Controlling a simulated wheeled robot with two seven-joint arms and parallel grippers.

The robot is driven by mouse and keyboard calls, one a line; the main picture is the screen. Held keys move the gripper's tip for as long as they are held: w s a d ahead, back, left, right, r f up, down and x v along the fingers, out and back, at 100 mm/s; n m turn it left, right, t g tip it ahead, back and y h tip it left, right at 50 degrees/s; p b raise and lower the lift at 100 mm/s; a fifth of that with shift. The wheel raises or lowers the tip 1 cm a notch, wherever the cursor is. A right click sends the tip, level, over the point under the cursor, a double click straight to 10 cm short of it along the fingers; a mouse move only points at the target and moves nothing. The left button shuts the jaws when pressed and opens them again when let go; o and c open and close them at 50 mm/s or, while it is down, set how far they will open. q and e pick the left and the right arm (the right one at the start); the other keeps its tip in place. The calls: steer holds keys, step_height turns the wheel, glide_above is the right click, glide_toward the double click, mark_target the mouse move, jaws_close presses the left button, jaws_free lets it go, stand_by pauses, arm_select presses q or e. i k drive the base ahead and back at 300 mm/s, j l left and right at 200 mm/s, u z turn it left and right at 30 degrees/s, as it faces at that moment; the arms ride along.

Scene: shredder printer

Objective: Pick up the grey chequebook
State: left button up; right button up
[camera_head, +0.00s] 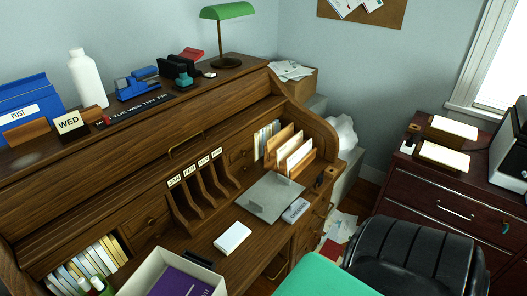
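A small grey booklet (295,210), which looks like the chequebook, lies on the writing surface of the wooden roll-top desk (262,237), near its right end. It sits beside the near right edge of a flat grey-green sheet or pad (268,198); I cannot tell whether the two touch. A white pad or box (232,237) lies to its left, apart from it. Neither of my grippers shows in this view.
Letter racks (295,157) and month-labelled slots (195,190) stand behind. An open white box (150,272) with a purple item is at front left. A black chair (415,250) and a teal surface (325,278) are in front. A dark red cabinet (430,195) stands right.

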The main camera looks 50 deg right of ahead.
mark_target(298, 208)
steer(key=z, duration=1.9)
